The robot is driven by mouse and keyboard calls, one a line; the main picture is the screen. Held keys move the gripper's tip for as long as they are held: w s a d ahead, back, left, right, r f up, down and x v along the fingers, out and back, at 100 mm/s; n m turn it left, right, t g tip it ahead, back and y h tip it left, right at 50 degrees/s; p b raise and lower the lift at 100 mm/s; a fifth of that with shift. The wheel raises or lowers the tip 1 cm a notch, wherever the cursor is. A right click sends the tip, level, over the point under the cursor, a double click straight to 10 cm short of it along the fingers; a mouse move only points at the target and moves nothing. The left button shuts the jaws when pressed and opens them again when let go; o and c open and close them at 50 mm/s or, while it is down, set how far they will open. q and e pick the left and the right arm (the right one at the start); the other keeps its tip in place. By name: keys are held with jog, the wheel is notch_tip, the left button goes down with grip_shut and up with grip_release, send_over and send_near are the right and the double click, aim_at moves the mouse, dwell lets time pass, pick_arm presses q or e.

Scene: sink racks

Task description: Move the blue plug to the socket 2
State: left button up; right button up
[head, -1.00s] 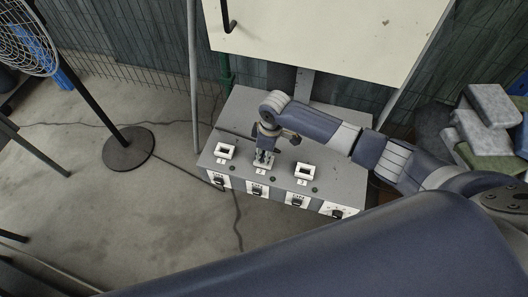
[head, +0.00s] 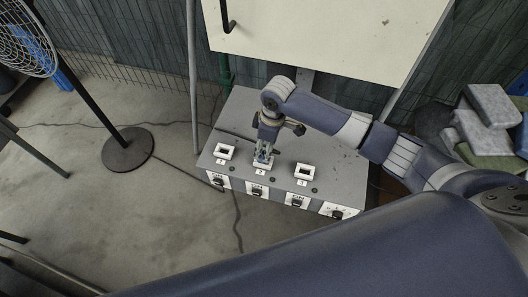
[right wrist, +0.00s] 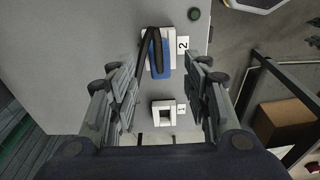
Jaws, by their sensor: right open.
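The blue plug (right wrist: 159,58) sits at socket 2 (right wrist: 170,33), beside the label 2, with a dark cable or handle along it in the right wrist view. How deep it is seated cannot be told. My right gripper (right wrist: 163,72) is open, its fingers spread on either side and apart from the plug. In the head view my right gripper (head: 263,155) is just above the middle socket and mostly hides the plug. My left gripper is not in view.
Socket 1 (head: 225,152) and the right-hand socket (head: 304,172) on the grey box (head: 340,165) are empty. Several switches line its front face. A pale cabinet (head: 330,40) hangs behind. A fan stand (head: 127,150) is at left; grey blocks (head: 490,105) are at right.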

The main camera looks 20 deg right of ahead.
notch_tip(320, 180, up, 7)
jog(key=shift+s+d+f, duration=0.2)
jog(key=shift+s+d, duration=0.05)
jog(key=shift+d, duration=0.1)
dwell(0.3)
jog(key=s+a+f+m+t+y, duration=0.1)
jog(key=s+a+f, duration=0.15)
jog(key=s, duration=0.35)
jog(key=s+a+f+m+y, duration=0.1)
jog(key=s+a, duration=0.3)
jog(key=s, duration=0.1)
jog(key=s+d+m+t+h, duration=0.25)
jog(key=s+d+m, duration=0.45)
jog(key=s+d, duration=0.5)
notch_tip(320, 180, down, 30)
jog(key=s+a+g+b, duration=0.1)
jog(key=s+g+b, duration=0.1)
jog(key=b, duration=0.4)
jog(key=s+d+f+b, duration=0.1)
jog(key=s+f+b, duration=0.1)
jog(key=s+f, duration=0.6)
jog(key=s+d+f+g+b, duration=0.1)
jog(key=s+f+b, duration=0.2)
jog(key=s+f, duration=0.6)
notch_tip(320, 180, down, 6)
jog(key=shift+s+d+f+h+b, duration=0.15)
jog(key=shift+d+f+h+b, duration=0.05)
jog(key=shift+d+h+b, duration=0.2)
